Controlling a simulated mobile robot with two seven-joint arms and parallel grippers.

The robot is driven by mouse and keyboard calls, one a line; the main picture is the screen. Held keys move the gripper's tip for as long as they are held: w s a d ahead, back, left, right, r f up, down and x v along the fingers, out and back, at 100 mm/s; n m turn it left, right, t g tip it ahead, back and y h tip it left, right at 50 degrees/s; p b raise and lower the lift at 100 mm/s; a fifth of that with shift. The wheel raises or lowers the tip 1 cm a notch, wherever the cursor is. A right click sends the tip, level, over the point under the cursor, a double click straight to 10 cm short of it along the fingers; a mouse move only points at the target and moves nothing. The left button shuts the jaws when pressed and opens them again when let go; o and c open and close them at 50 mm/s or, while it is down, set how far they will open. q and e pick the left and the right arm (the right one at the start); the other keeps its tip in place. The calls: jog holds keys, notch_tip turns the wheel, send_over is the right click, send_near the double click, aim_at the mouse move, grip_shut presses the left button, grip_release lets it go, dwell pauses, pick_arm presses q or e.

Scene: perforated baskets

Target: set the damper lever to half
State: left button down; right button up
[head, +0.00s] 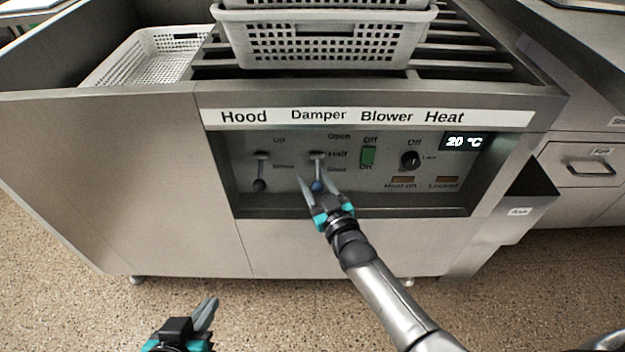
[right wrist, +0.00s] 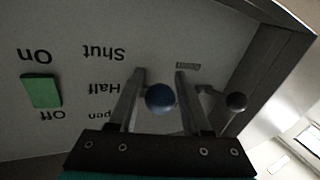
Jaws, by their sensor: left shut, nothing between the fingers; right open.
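The damper lever has a blue knob (head: 317,186) and hangs down from its pivot below the Damper label, beside the Open, Half and Shut marks. In the head view the knob sits low, near or below Shut. My right gripper (head: 317,177) is open at the lever, one finger on each side. In the right wrist view the blue knob (right wrist: 160,98) shows between the two open fingers (right wrist: 160,75); I cannot tell whether either touches it. My left gripper (head: 208,306) is shut and empty, low in front of the cabinet.
The hood lever with a dark knob (head: 259,185) is just left of the damper lever. The green blower switch (head: 368,155) and the heat dial (head: 410,159) are to its right. A display (head: 466,142) reads 20 °C. White perforated baskets (head: 325,38) stand above the panel.

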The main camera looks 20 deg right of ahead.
jog(key=shift+w, duration=0.25)
grip_shut()
dwell(0.4)
dwell(1.1)
